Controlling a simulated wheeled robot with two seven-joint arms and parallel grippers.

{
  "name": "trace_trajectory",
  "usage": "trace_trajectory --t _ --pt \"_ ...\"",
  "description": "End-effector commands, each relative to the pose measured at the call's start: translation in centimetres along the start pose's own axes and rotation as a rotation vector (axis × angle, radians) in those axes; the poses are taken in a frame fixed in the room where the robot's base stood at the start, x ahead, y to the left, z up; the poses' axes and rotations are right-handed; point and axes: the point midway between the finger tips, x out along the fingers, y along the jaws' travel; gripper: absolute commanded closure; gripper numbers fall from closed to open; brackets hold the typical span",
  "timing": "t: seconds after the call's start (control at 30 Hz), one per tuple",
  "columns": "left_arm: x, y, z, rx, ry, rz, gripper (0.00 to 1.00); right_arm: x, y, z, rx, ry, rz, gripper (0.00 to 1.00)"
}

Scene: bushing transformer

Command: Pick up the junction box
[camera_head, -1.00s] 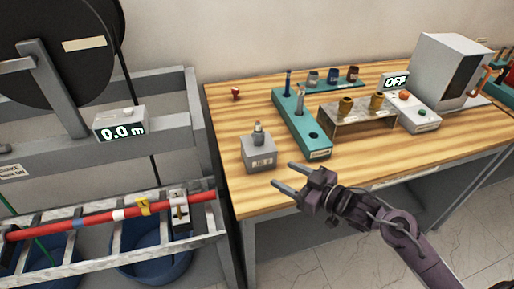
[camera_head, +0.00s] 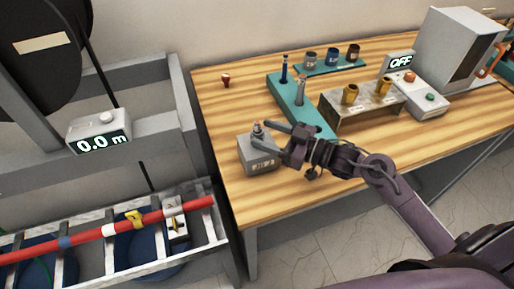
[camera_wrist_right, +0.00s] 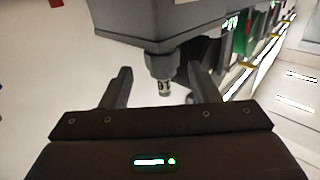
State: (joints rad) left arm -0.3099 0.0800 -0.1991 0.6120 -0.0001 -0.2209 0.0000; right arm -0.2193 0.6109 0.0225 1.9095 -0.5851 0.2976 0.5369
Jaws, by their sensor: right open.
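The junction box is a small grey box (camera_head: 259,160) with a dark label on its front and a short stud on top. It sits on the wooden table near its left front corner. My right gripper (camera_head: 269,138) is open at the top of the box, with its fingers pointing left at the stud. In the right wrist view a grey box (camera_wrist_right: 155,25) fills the upper middle. Its stud (camera_wrist_right: 163,80) shows between the two open fingers (camera_wrist_right: 160,92); I cannot tell whether they touch it. My left gripper is not in view.
A teal rack (camera_head: 313,122) with upright posts stands just behind my right gripper. A metal stand (camera_head: 345,115) with brass cups and a control box reading OFF (camera_head: 400,63) stand to the right. A rail frame with a red cable (camera_head: 85,237) lies left of the table.

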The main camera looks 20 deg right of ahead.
Motion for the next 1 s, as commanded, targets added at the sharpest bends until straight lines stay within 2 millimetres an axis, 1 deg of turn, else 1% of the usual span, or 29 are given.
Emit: trace_trajectory --t 0.03,0.13,0.2,0.3,0.43,0.57,0.67,1.0 --pt "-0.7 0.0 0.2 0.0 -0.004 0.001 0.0 0.8 -0.1 -0.5 0.0 0.003 -0.001 0.44" --pt "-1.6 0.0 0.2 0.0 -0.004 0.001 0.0 2.4 -0.4 -0.6 0.001 0.003 0.0 0.44" --pt "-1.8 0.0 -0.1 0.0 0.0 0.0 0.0 3.4 -0.4 -0.4 0.0 0.003 0.001 0.44" --pt "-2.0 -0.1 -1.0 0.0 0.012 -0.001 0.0 4.3 -0.4 -0.2 -0.001 0.0 0.001 0.44" --pt "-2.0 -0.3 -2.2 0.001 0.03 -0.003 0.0 4.6 -0.5 0.0 -0.002 -0.002 0.0 0.44" --pt "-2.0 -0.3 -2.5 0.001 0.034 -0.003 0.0 4.6 -0.5 0.0 -0.002 -0.001 0.0 0.44" --pt "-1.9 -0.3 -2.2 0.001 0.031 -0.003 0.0 4.6 -0.5 0.0 -0.002 -0.001 0.0 0.55" --pt "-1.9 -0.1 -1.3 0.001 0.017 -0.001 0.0 4.6 -0.5 0.0 -0.002 -0.001 0.0 0.99"
